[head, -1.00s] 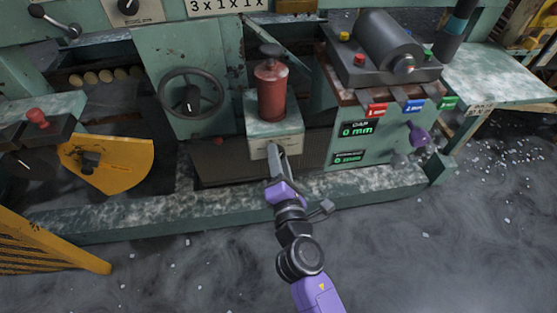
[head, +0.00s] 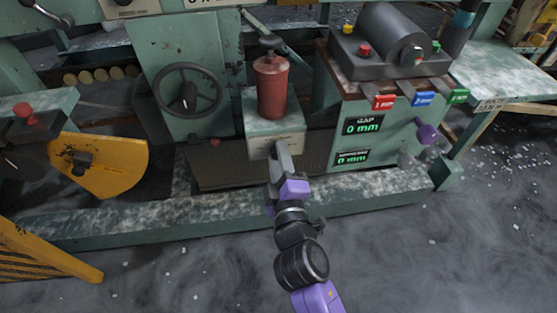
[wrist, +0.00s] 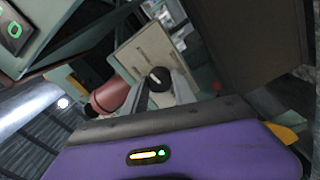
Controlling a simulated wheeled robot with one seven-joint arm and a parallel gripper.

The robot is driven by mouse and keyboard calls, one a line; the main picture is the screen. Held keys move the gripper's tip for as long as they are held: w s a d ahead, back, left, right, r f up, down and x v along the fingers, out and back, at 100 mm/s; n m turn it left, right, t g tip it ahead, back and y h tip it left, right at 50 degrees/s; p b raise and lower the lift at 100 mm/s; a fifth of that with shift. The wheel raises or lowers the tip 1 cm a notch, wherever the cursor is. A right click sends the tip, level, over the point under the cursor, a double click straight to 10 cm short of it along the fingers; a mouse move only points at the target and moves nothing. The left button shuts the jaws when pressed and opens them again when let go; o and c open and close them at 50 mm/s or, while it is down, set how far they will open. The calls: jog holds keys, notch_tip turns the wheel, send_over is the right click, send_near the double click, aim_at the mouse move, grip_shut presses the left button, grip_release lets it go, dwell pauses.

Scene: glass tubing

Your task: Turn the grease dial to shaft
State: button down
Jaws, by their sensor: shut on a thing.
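The grease dial (wrist: 160,79) is a small black round knob with a white pointer line, on a pale plate (wrist: 145,58) in the wrist view. My gripper's two grey fingers (wrist: 162,90) are closed about it. In the head view my gripper (head: 277,148) reaches the front of the green box (head: 258,126) that carries the red grease canister (head: 271,88). There my fingers hide the dial. The plate's markings are too small to read, so I cannot tell which setting the pointer faces.
A black handwheel (head: 188,91) is left of the box. To its right is a panel with a GAP display (head: 362,127) reading 0 mm, coloured tabs and a purple knob (head: 427,133). A green machine beam (head: 360,197) runs below my gripper. The floor in front is open.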

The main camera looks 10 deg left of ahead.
jog(key=shift+f+m, duration=0.15)
jog(key=shift+m, duration=0.55)
jog(key=shift+d+b, duration=0.1)
jog(key=shift+b, duration=0.25)
jog(key=c, duration=1)
grip_release()
jog(key=shift+p+v, duration=0.85)
jog(key=shift+v, duration=3.05)
